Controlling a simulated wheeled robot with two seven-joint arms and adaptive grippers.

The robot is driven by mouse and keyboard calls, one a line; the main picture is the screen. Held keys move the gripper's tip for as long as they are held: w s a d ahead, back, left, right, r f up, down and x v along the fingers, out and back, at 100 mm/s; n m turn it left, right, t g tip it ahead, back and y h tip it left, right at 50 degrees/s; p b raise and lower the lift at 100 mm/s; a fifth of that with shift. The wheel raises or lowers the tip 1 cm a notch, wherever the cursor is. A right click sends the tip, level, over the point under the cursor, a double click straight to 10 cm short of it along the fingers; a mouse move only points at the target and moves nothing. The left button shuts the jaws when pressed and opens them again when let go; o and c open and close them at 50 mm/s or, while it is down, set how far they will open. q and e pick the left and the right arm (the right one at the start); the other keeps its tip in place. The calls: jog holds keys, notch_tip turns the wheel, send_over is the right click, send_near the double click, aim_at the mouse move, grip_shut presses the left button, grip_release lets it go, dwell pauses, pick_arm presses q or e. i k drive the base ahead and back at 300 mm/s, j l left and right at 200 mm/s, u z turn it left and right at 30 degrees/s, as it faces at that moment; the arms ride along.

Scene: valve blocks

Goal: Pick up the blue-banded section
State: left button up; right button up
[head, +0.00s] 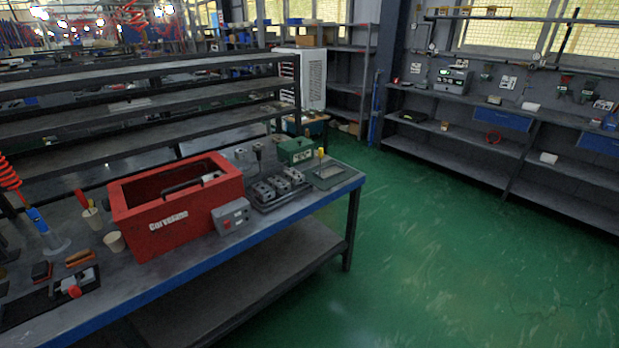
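Several grey metal valve blocks (278,187) sit in a row on a dark base near the right end of the workbench. They are small in the picture, and I cannot make out a blue band on any of them. Neither of my grippers is in the head view.
The blue-edged workbench (255,229) carries a red open box (185,222), a grey control box (231,216), a green box (296,150) and a flat plate (329,175) with a yellow-topped item. Small tools lie at left. The green floor (430,255) at right is clear.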

aim_at(294, 176)
jog(key=i+l+u, duration=0.45)
jog(key=l, duration=1.4)
jog(key=l+u, duration=0.5)
jog(key=l, duration=1.35)
